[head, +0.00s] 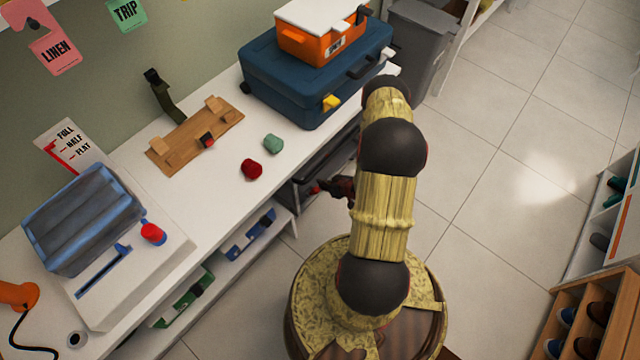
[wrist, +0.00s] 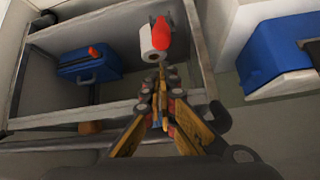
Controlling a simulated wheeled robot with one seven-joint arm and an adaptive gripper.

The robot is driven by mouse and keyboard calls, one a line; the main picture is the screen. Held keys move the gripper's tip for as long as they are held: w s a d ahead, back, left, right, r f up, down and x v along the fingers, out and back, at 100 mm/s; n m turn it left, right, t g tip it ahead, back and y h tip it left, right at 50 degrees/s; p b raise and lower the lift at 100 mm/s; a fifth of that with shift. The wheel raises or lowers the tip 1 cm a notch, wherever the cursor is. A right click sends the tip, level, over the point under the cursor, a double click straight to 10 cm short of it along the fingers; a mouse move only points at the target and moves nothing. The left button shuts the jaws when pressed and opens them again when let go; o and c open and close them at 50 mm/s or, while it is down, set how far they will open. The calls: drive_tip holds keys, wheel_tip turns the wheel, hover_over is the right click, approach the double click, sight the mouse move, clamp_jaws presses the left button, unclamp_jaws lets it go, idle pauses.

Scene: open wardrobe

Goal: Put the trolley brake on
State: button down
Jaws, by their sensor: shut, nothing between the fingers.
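A grey open-topped trolley (head: 302,196) stands partly under the bench, largely hidden behind my arm in the head view. In the wrist view, a grey frame (wrist: 60,117), which looks like the trolley, fills the left and middle. A red lever-like piece (wrist: 163,33), possibly the brake, stands near its far side, beside a white roll-like part (wrist: 150,50). My gripper (wrist: 161,70) is shut and empty, its tips pointing just below the red piece. I cannot tell whether they touch. In the head view my gripper (head: 318,188) is low beside the trolley.
A blue case (wrist: 88,68) sits inside the grey frame, and a blue box (wrist: 268,55) is to the right. The bench (head: 215,190) holds a large blue toolbox (head: 290,85) and small red and green pieces. Open tiled floor (head: 510,190) lies right of my arm.

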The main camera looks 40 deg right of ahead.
sight(314, 192)
drive_tip(key=b+x, duration=0.3)
drive_tip(key=x, duration=0.5)
drive_tip(key=shift+f, duration=0.1)
drive_tip(key=shift+s, duration=0.2)
